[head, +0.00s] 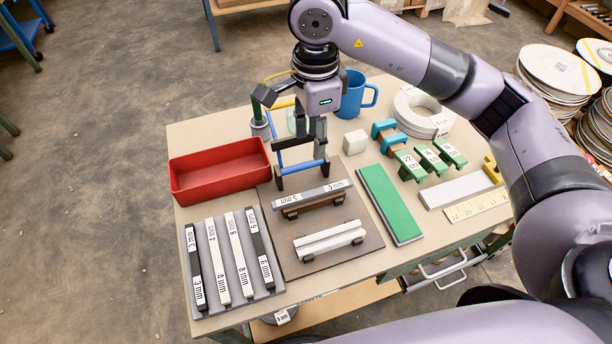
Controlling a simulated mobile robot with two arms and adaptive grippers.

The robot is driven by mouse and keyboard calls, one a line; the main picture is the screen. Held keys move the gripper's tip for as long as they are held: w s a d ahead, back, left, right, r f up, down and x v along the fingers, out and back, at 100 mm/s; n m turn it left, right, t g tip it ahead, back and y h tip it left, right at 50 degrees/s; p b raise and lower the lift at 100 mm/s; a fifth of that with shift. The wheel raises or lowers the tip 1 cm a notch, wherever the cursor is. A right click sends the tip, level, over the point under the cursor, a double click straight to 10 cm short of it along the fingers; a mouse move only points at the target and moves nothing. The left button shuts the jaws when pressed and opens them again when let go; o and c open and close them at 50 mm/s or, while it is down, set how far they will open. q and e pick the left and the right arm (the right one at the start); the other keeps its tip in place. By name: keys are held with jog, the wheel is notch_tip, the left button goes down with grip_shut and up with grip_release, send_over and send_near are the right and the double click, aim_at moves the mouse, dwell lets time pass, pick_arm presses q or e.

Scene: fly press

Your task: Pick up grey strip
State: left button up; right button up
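A grey strip (313,193) with "5 mm" labels at its ends lies across brown supports on a brown board in the middle of the table. My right gripper (301,174) points down just behind this strip. Its two dark fingertips are spread apart, and I see no strip between them. Blue bars show at the fingers; I cannot tell whether they belong to the gripper. More labelled strips, dark and white, lie side by side on a grey rack (274,287) at the front left. My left gripper is not in view.
A red tray (220,180) stands left of the gripper. A pale bar pair (329,240) lies in front of the grey strip. A green pad (388,202), green blocks (431,160), a blue mug (353,98) and a white ring (418,108) stand right and behind.

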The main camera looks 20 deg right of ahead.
jog(key=p, duration=0.2)
send_over(313, 192)
notch_tip(313, 192, down, 8)
jog(key=f, duration=0.2)
jog(key=shift+s+a+f, duration=0.1)
jog(key=shift+s+f, duration=0.1)
jog(key=shift+f, duration=0.7)
jog(key=shift+f+p, duration=0.25)
jog(key=shift+p, duration=0.2)
notch_tip(313, 192, down, 4)
jog(key=shift+w+r+p, duration=0.1)
jog(key=shift+r+p, duration=0.05)
jog(key=shift+p, duration=0.5)
jog(key=shift+f, duration=0.35)
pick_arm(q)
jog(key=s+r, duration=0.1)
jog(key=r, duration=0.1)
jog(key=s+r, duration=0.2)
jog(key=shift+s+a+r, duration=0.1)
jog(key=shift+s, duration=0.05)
pick_arm(e)
jog(key=shift+f, duration=0.1)
grip_shut()
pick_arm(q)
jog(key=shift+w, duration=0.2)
